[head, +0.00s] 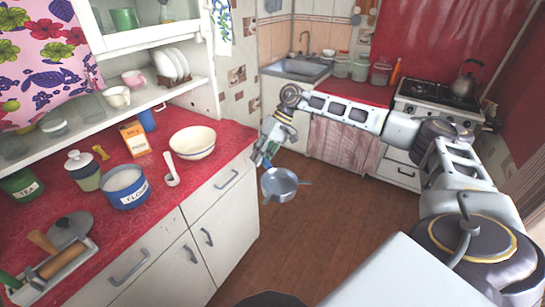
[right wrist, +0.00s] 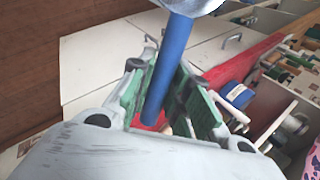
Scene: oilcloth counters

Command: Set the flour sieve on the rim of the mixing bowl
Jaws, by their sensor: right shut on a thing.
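The flour sieve (head: 281,186) is a grey metal pan shape with a blue handle (right wrist: 170,70). My right gripper (head: 265,156) is shut on that handle, which runs between its green-padded fingers in the right wrist view (right wrist: 160,95). The sieve hangs in the air in front of the counter, with the floor behind it in the head view. The mixing bowl (head: 192,143), cream with a dark band near its rim, stands upright on the red counter, left of the gripper and apart from the sieve. My left gripper is out of view.
A white shelf unit (head: 150,98) rises behind the bowl. Open floor lies right of the counter.

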